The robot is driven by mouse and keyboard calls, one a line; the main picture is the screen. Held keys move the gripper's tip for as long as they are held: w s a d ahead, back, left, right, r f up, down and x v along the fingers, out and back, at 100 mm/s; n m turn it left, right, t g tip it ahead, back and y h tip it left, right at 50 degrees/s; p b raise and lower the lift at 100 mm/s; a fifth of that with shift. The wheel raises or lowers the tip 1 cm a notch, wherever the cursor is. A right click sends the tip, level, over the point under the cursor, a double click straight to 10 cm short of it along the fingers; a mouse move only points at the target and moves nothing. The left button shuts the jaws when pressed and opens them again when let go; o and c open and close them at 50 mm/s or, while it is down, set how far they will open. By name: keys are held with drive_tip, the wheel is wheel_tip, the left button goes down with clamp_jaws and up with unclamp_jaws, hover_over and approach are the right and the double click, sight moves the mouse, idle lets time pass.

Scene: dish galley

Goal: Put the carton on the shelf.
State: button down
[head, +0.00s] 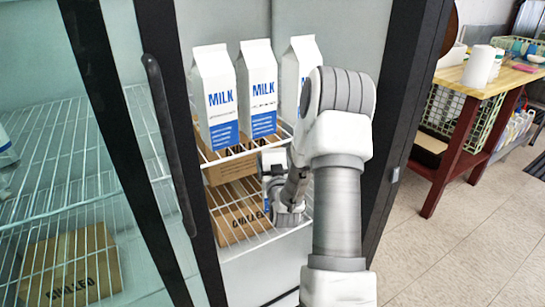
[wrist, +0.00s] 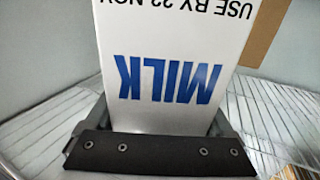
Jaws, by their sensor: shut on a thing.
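A white milk carton (wrist: 170,85) with blue MILK lettering fills the middle of the wrist view, upside down in the picture. My gripper (wrist: 160,148) is shut on it, with its dark jaw bar across the bottom of that view. The white wire shelf (head: 225,153) carries two more milk cartons, one at left (head: 214,95) and one in the middle (head: 257,85). Whether the held carton's base touches the shelf is hidden.
Cardboard boxes (head: 237,212) lie on a lower wire shelf, close to my wrist. A dark door frame with a handle (head: 168,140) borders the opening at left; another dark frame (head: 398,130) is at right. A wooden table (head: 460,82) stands farther right over open floor.

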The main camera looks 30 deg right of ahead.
drive_tip(key=shift+w+f+b, duration=0.2)
drive_tip(key=shift+f+b, duration=0.2)
drive_tip(key=shift+f, duration=0.8)
drive_tip(key=shift+f+b, duration=0.25)
drive_tip(key=shift+b, duration=0.05)
unclamp_jaws()
drive_tip(key=p+v, duration=0.1)
drive_tip(key=v, duration=1.1)
drive_tip(key=shift+p, duration=0.3)
drive_tip(key=shift+r, duration=0.15)
